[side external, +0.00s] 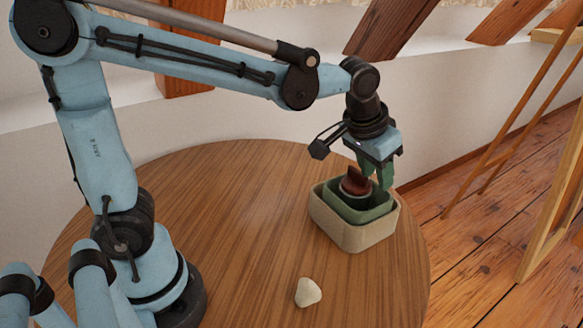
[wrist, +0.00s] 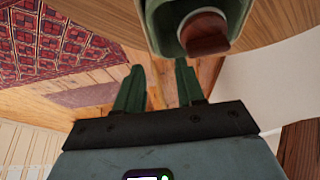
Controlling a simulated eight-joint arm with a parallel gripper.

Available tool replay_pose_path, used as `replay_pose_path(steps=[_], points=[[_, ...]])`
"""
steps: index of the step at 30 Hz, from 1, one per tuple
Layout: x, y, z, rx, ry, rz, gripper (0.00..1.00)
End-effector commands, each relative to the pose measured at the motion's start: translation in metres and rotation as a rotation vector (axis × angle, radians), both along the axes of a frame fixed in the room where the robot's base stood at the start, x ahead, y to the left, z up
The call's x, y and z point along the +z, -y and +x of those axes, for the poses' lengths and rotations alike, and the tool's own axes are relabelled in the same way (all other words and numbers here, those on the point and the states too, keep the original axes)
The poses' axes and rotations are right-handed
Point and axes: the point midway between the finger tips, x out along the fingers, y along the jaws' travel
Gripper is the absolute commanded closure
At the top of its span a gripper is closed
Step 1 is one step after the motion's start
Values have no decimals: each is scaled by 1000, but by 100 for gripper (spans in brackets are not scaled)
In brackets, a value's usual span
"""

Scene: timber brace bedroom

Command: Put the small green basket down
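The small green basket (side external: 345,207) sits inside a larger beige box (side external: 352,238) on the round wooden table, its rim near the box's rim. A red-brown object with a paler round part (side external: 354,183) is in the basket. My gripper (side external: 376,180) is at the basket's far right side, pointing down, with its green fingers close to the rim. In the wrist view the fingers (wrist: 158,72) are apart with nothing seen between them. The basket (wrist: 163,35) shows just beyond the right finger's tip; I cannot tell whether they touch. The basket's underside is hidden.
A small whitish stone-like piece (side external: 308,292) lies on the table (side external: 235,215) at the front. The table is clear left of the box. The table's edge is close on the box's right. A wooden easel-like frame (side external: 545,170) stands on the floor at right.

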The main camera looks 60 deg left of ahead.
Motion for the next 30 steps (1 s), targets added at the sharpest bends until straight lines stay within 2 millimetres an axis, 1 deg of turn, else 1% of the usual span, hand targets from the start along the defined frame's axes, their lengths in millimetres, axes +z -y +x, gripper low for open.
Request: replay_pose_path(steps=[1, 3, 9, 12, 16, 20, 22, 27, 30], points=[[9, 0, -4, 0, 0, 0, 62], [20, 0, -9, 0, 0, 0, 62], [44, 1, -18, 0, 0, 0, 62], [51, 1, -22, 0, 0, 0, 62], [55, -1, -26, 0, 4, -1, 62], [48, -14, -41, 1, 33, -10, 62], [40, -24, -55, 0, 62, -14, 62], [13, -47, -89, -2, 142, -22, 62], [-2, -56, -103, -2, 183, -21, 62]])
